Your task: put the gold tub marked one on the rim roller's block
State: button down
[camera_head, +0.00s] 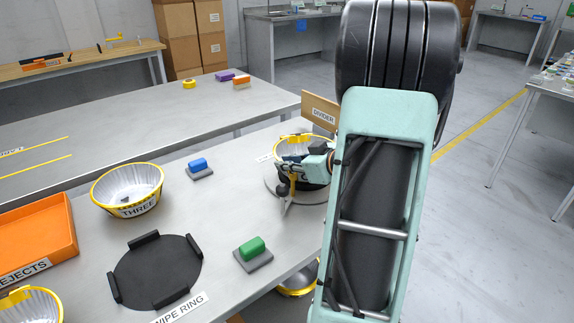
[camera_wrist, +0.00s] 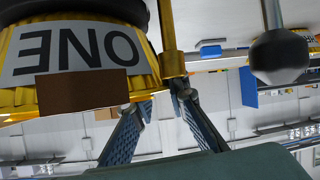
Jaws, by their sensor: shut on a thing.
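The gold tub marked ONE (camera_wrist: 78,52) fills the upper left of the wrist view, upside down there. In the head view, the tub's gold rim and silver inside (camera_head: 290,147) show behind my gripper (camera_head: 297,168). My gripper (camera_wrist: 157,98) is shut on the tub's rim side. The rim roller's dark round block (camera_head: 318,194) lies under the tub; its dark underside part also shows beyond the tub's base in the wrist view (camera_wrist: 85,9). I cannot tell whether the tub touches it. A dark ball knob (camera_head: 282,189) stands beside it, also in the wrist view (camera_wrist: 279,57).
A tub marked THREE (camera_head: 127,190), blue (camera_head: 198,164) and green (camera_head: 252,248) blocks on grey bases, the black wipe ring (camera_head: 155,272) and an orange rejects tray (camera_head: 35,240) are on the table. A brown divider (camera_head: 319,110) stands behind the roller. Another gold tub (camera_head: 298,284) is below the table edge.

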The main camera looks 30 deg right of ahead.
jog(key=c, duration=1.9)
grip_release()
jog(key=p+v, duration=0.3)
jog(key=v, duration=0.9)
